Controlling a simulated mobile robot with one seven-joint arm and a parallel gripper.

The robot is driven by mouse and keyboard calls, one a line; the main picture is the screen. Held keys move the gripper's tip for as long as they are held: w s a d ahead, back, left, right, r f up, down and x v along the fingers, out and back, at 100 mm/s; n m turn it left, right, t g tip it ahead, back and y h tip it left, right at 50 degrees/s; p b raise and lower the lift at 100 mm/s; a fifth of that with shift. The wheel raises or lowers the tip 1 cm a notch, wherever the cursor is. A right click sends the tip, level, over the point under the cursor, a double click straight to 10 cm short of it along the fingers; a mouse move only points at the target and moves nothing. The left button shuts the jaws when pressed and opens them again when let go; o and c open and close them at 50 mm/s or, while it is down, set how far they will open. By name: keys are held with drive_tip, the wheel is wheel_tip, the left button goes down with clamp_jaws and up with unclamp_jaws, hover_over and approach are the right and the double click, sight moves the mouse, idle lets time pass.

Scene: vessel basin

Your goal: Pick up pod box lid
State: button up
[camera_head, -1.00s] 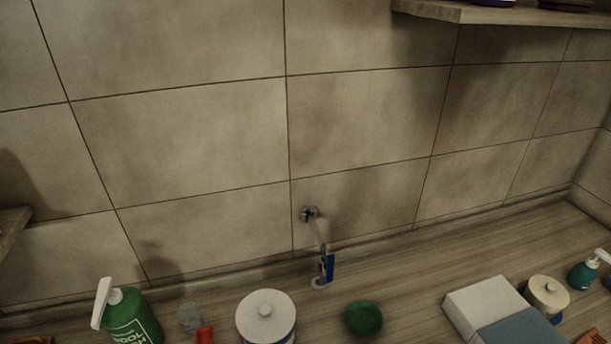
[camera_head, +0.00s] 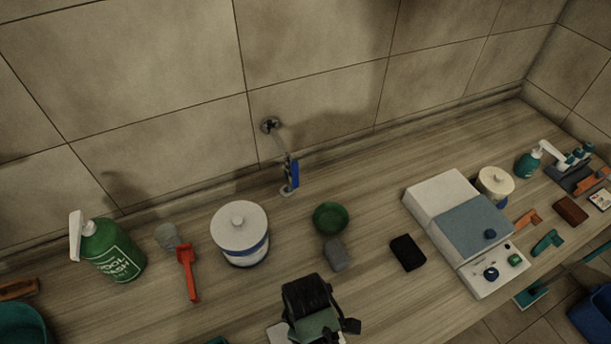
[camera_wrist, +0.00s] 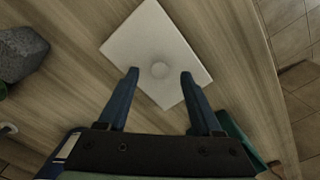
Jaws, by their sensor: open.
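A pale, square, flat lid with a round knob in its middle, which I take to be the pod box lid (camera_wrist: 153,40), lies on the wooden counter in the wrist view. In the head view only an edge of a pale flat piece (camera_head: 277,333) shows beside my gripper; the rest is hidden. My gripper (camera_wrist: 160,74) is open, its two blue fingers apart on either side of the knob as seen from the wrist. It holds nothing. The height gap between fingertips and knob is hard to tell. A teal object (camera_wrist: 236,130) is partly hidden behind the right finger.
A grey block (camera_head: 336,254), a green bowl (camera_head: 331,217) and a black block (camera_head: 407,252) lie behind my gripper. A white-and-blue machine (camera_head: 462,230) stands right.

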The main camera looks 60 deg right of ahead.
drive_tip(key=shift+f, duration=1.2)
clamp_jaws()
